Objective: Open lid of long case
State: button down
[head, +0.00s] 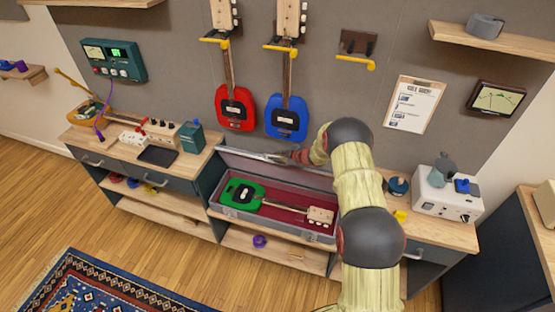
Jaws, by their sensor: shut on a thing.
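The long case (235,213) lies on the middle of the workbench, grey outside with a dark red lining. A green guitar (245,195) with a light wood headstock lies inside it. The lid (240,158) stands raised along the back of the case, near the wall. My gripper (279,157) is at the lid's upper edge, near its middle, and is shut on the lid. The fingertips are small and partly blend with the edge. My arm hides the right end of the case and lid.
Red (236,110) and blue (287,118) guitars hang on the wall just above the lid. A green box (191,137) stands left of the case. A white device (447,195) stands on the right bench. A patterned rug (90,285) covers the floor at front left.

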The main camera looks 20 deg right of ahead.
jog(key=c, duration=1.8)
grip_release()
jog(key=shift+c, duration=0.2)
jog(key=v, duration=1.2)
jog(key=shift+f, duration=0.1)
